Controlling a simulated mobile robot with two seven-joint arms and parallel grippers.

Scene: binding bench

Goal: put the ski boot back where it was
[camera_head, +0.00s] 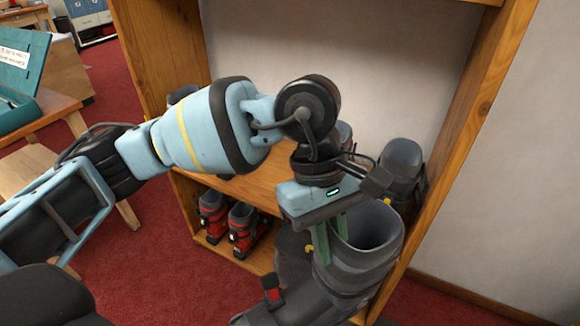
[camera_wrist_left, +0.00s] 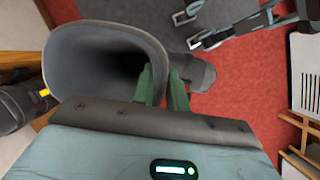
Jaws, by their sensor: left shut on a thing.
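A dark grey ski boot (camera_head: 360,272) is held in front of the right part of a wooden shelf unit, its open cuff facing up. My left gripper (camera_head: 332,240) is shut on the wall of its cuff, one green finger showing outside and the other by the inner side. In the left wrist view the cuff opening (camera_wrist_left: 100,70) is at the left, and the green fingers (camera_wrist_left: 163,88) pinch its edge. The boot's lower part runs down past the bottom of the head view. My right gripper is not in view.
Another grey boot (camera_head: 402,165) stands on the middle shelf board (camera_head: 245,188) by the right upright (camera_head: 485,90). Red-and-black boots (camera_head: 240,225) stand on the lowest shelf. Other boots are partly hidden behind my arm. A teal case (camera_head: 22,75) lies on a desk at left.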

